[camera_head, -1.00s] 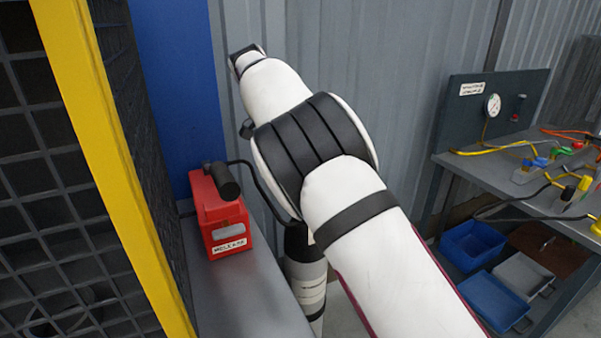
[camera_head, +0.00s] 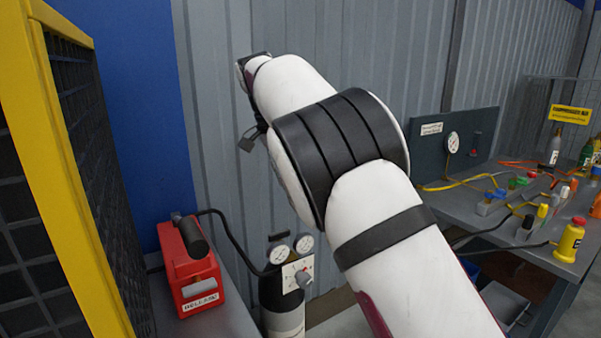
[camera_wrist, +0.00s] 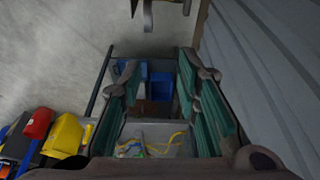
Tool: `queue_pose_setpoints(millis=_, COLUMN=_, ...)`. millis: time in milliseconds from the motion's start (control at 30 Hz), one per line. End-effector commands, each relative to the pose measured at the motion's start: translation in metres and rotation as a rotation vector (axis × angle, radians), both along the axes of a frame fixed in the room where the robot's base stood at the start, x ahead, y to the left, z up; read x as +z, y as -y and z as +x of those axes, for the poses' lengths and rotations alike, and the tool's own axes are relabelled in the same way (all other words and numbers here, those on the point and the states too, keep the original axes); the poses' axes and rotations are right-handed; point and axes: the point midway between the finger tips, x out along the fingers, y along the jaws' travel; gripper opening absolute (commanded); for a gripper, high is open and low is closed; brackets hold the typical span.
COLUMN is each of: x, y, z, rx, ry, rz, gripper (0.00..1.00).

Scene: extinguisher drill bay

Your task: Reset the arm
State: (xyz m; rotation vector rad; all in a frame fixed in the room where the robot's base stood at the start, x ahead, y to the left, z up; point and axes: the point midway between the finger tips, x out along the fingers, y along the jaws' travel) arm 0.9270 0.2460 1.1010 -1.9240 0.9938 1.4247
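My arm stretches up across the middle of the head view, bent at a dark-banded joint. Its far end is near the grey corrugated wall (camera_head: 430,50), and my gripper's fingers cannot be made out clearly there. In the wrist view my gripper (camera_wrist: 160,78) shows two green-padded fingers spread wide apart. Nothing is held between them. Through the gap I see blue bins (camera_wrist: 160,88) and a surface with yellow hoses (camera_wrist: 160,148), some way off.
A red box (camera_head: 190,262) with a black hose stands on a grey surface at lower left, beside a yellow-framed mesh guard (camera_head: 65,130). A black cylinder (camera_head: 283,300) with gauges stands near my arm. A workbench (camera_head: 465,208) with hoses and bottles is at right.

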Motion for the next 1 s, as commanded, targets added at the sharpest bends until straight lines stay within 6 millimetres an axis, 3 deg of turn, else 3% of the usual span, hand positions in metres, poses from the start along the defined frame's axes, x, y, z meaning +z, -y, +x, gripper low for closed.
queue_pose_setpoints(millis=33, x=0.022, y=0.026, z=-0.008, rx=0.009, ry=-0.011, rz=0.029, gripper=0.3)
queue_pose_setpoints(millis=200, x=0.063, y=0.091, z=-0.041, rx=0.093, ry=-0.039, rz=0.105, gripper=0.3)
queue_pose_setpoints(millis=367, x=0.092, y=0.142, z=-0.087, rx=0.192, ry=-0.046, rz=0.161, gripper=0.3)
queue_pose_setpoints(millis=500, x=0.11, y=0.176, z=-0.135, rx=0.295, ry=-0.036, rz=0.193, gripper=0.3)
queue_pose_setpoints(millis=767, x=0.123, y=0.218, z=-0.239, rx=0.504, ry=0.004, rz=0.201, gripper=0.3)
queue_pose_setpoints(millis=1000, x=0.109, y=0.238, z=-0.34, rx=0.706, ry=0.048, rz=0.136, gripper=0.3)
